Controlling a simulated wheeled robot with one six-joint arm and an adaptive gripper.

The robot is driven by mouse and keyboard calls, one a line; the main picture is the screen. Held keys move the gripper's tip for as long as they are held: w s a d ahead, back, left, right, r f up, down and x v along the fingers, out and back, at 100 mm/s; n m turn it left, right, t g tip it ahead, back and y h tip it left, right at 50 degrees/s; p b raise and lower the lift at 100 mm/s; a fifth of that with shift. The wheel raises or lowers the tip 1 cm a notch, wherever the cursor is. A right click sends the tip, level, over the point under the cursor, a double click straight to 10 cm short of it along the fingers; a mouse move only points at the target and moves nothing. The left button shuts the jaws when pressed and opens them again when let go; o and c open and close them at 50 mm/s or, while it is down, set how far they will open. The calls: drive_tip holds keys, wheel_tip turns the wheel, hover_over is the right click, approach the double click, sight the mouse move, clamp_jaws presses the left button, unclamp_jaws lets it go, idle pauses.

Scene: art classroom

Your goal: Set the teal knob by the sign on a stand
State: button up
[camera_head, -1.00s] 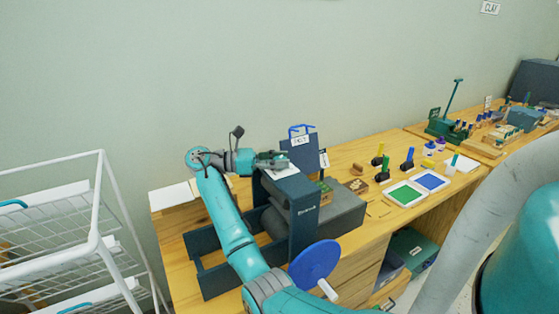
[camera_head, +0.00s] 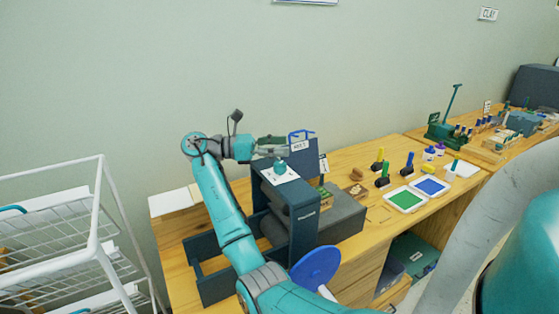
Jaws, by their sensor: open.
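The teal knob (camera_head: 280,168) stands on a white plate (camera_head: 283,176) on top of the dark blue press (camera_head: 302,205). My gripper (camera_head: 282,146) is open and empty, just above and behind the knob in the picture, apart from it as far as I can see. A small white sign (camera_head: 323,163) stands upright behind the press, to the right of the knob. Another white label (camera_head: 300,146) with lettering too small to read surely shows by a dark panel, below a blue handle.
A blue wheel (camera_head: 315,264) sticks out at the press's front. Green (camera_head: 405,200) and blue (camera_head: 430,186) ink pads and several stamps or rollers are on the wooden table to the right. A white wire rack (camera_head: 60,240) stands at the left.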

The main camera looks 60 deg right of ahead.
sight(280, 164)
drive_tip(key=shift+r, duration=1.95)
